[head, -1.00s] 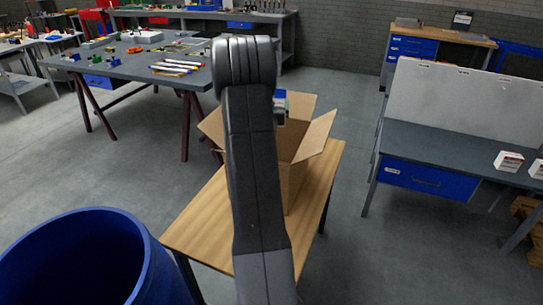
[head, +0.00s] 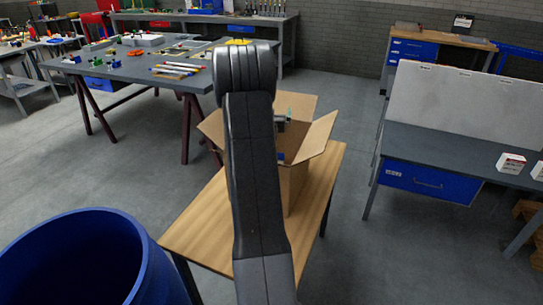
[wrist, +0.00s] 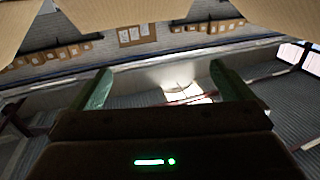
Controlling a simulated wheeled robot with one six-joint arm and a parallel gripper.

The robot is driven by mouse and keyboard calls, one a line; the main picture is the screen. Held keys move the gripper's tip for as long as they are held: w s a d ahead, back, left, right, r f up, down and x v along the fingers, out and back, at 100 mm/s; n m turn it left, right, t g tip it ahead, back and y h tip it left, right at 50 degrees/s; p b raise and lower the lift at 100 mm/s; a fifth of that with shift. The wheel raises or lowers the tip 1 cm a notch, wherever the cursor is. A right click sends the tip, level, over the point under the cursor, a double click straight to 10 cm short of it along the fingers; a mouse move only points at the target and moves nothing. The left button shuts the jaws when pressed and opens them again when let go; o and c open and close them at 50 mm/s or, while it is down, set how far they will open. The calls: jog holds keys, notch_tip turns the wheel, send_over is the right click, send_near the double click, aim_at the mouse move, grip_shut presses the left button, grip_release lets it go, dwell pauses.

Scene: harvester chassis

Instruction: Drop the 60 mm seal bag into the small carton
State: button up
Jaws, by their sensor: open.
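The small carton (head: 293,185) stands open on a wooden table, its flaps spread. My gripper (head: 286,114) is above its opening in the head view, partly hidden by my arm. In the wrist view my gripper (wrist: 165,84) is open, its two green fingers wide apart. A small blue piece (head: 281,157), which looks like the seal bag, shows inside the carton's mouth, below and apart from my gripper. Most of it is hidden by my arm and the carton. I cannot tell if it rests on the bottom. Carton flaps (wrist: 285,12) show at the top of the wrist view.
The wooden table (head: 208,222) has bare room left of the carton. A blue barrel (head: 85,255) stands at the front left. A grey bench (head: 440,150) with small white boxes (head: 510,163) is at the right. A grey worktable (head: 130,68) with tools is behind left.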

notch_tip(320, 180, up, 9)
jog(key=shift+r+b, duration=0.15)
jog(key=shift+b, duration=0.25)
notch_tip(320, 180, down, 10)
jog(key=p, duration=0.1)
notch_tip(320, 180, up, 4)
jog(key=shift+r+p, duration=0.25)
jog(key=shift+p, duration=0.8)
